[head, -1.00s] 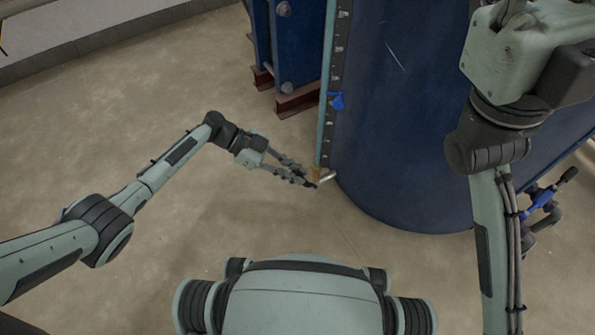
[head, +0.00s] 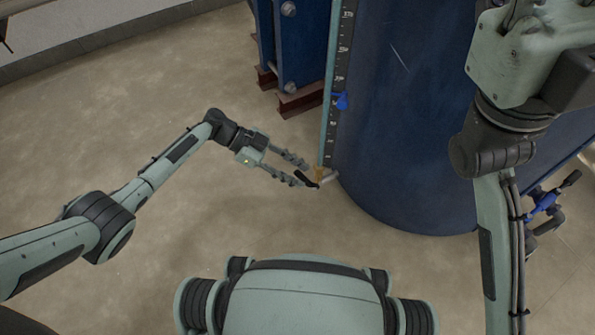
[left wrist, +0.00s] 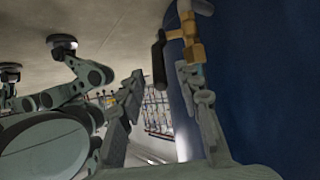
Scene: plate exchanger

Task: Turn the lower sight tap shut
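The lower sight tap (head: 319,173) is a small brass body at the bottom of the tank's scale strip, with a black lever (head: 305,179) and a pale stub pipe. In the left wrist view the brass tap (left wrist: 188,40) is at the top, with its black lever (left wrist: 158,60) hanging down beside it. My left gripper (head: 311,174) is open at the tap, its fingers apart. The lever shows in the gap between the fingertips; I cannot tell whether they touch it. My right gripper is out of view; only my right arm shows.
The large blue tank (head: 410,160) stands right behind the tap. A blue fitting (head: 341,100) sits higher on the scale strip (head: 333,120). A blue plate frame (head: 290,50) stands behind. A blue-handled valve (head: 545,200) is at the right. The floor to the left is clear.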

